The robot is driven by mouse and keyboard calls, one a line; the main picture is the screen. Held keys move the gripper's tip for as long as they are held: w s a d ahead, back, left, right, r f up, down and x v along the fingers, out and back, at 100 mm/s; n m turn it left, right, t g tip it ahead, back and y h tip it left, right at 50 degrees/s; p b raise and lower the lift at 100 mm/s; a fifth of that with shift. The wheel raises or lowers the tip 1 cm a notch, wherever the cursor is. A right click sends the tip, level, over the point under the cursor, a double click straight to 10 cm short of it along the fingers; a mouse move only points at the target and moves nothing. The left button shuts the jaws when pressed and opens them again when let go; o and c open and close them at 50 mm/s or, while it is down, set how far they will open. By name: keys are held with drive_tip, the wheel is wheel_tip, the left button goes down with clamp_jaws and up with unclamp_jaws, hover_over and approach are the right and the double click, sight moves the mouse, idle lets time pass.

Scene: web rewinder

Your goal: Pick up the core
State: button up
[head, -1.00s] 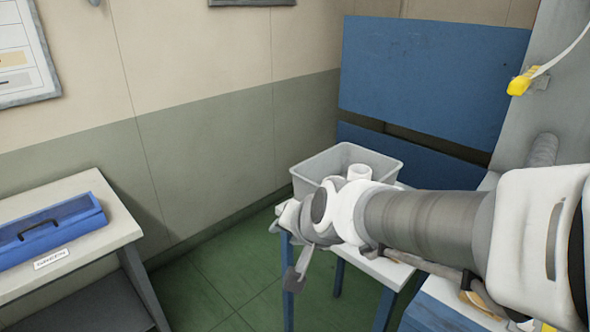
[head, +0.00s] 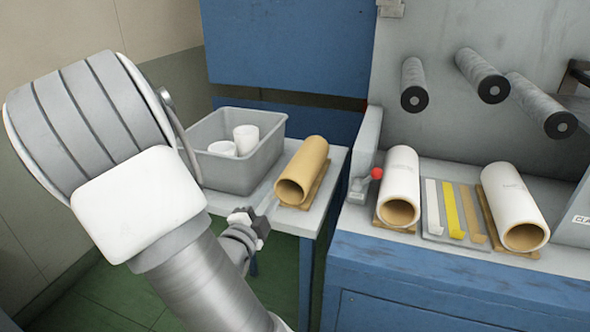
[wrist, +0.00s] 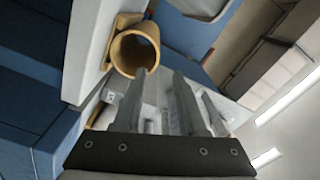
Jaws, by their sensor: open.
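The core is a tan cardboard tube (head: 303,168) lying on its side on a wooden cradle on the small light table (head: 325,190), its open end facing me. In the wrist view, the core (wrist: 135,52) shows its round open end just beyond the fingertips. My gripper (head: 265,203) is at the table's front left edge, a little in front of and left of the core. In the wrist view, my gripper (wrist: 160,80) has its two fingers apart with nothing held between them.
A grey bin (head: 226,180) with white rolls (head: 246,138) stands left of the core. On the blue machine bench (head: 450,280) at right lie two white rolls (head: 401,185) (head: 514,205), with colored strips (head: 453,210) between them.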

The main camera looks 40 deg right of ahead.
drive_tip(key=b, duration=0.1)
approach(293, 162)
drive_tip(key=x, duration=0.4)
drive_tip(key=shift+d+r, duration=0.1)
drive_tip(key=shift+d, duration=0.2)
drive_tip(key=shift+f+b+x, duration=0.2)
drive_tip(key=shift+b+x, duration=0.25)
drive_tip(key=shift+x, duration=2.25)
clamp_jaws()
drive_tip(key=shift+w+a, duration=0.1)
